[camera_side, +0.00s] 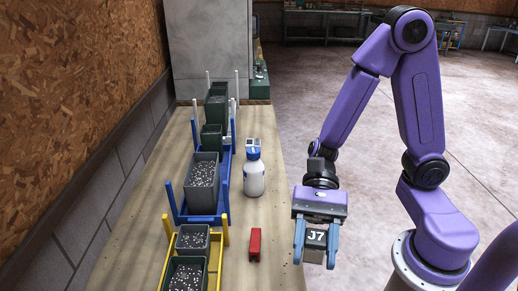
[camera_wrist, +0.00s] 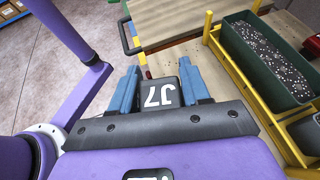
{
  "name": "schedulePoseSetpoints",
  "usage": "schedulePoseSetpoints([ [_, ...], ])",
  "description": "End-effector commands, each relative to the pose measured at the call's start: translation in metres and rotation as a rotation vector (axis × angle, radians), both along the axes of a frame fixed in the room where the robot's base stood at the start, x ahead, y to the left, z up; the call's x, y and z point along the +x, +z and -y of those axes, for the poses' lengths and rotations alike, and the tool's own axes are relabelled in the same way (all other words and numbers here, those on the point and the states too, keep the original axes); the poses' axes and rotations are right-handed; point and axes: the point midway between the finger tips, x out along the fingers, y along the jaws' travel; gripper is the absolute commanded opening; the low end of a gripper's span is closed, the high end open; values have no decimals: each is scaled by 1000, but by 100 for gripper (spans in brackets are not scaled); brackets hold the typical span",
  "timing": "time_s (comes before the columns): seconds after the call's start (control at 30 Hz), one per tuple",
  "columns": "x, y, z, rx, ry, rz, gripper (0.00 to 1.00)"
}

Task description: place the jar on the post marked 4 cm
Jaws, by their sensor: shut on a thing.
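My gripper (camera_side: 314,252) hangs at the bench's right edge in the side view. Its blue fingers are shut on a boxy thing with a black top marked J7, which I take to be the jar (camera_side: 316,237). A pale lower part shows between the fingers. In the wrist view the J7 jar (camera_wrist: 160,94) sits between the two fingers (camera_wrist: 160,88). I cannot make out a post marked 4 cm in either view.
A yellow rack (camera_side: 226,232) and a blue rack (camera_side: 226,196) with speckled grey and green pots line the bench's left side. A white bottle (camera_side: 254,176) and a red block (camera_side: 255,244) stand to their right. Bare wood (camera_side: 275,215) lies between them and the right edge.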

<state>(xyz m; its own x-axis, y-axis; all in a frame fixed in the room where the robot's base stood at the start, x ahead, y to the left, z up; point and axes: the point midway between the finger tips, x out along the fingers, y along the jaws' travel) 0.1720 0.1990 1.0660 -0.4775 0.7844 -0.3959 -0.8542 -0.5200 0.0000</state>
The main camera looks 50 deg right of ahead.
Motion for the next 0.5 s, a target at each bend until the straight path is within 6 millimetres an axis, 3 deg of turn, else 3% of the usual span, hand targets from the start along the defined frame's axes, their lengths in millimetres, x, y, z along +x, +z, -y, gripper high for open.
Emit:
schedulePoseSetpoints([
  [0.03,22,4,2,1,-71,6,15],
  [0.27,108,18,26,-8,-361,10,15],
  [0.5,189,37,77,-10,-664,10,15],
])
